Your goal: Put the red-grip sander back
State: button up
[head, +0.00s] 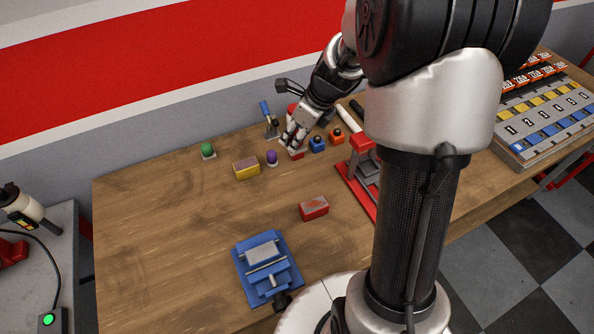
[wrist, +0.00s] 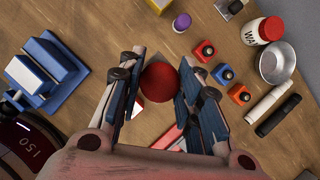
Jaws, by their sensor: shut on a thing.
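The red-grip sander (wrist: 160,82) shows as a round red knob between the fingers of my gripper (wrist: 152,94) in the wrist view. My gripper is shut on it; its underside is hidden. In the head view my gripper (head: 291,143) is over the back of the wooden bench, beside a row of small bottles, and I cannot make out the sander there. A green knob (head: 207,150) and a purple knob (head: 272,157) stand to the left of my gripper; the purple one also shows in the wrist view (wrist: 182,22).
Close by are red (wrist: 205,50), blue (head: 317,144) and orange (head: 336,136) bottles, and a yellow block (head: 246,168). A red block (head: 314,208) and blue vise (head: 266,266) are nearer. A numbered rack (head: 545,110) is far right. The bench's left part is clear.

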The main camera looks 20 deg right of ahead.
notch_tip(320, 180, down, 20)
jog(key=b, duration=0.9)
jog(key=shift+w+d, duration=0.1)
jog(key=shift+r, duration=0.1)
jog(key=o, duration=0.5)
jog(key=shift+f, duration=0.2)
jog(key=o, duration=0.4)
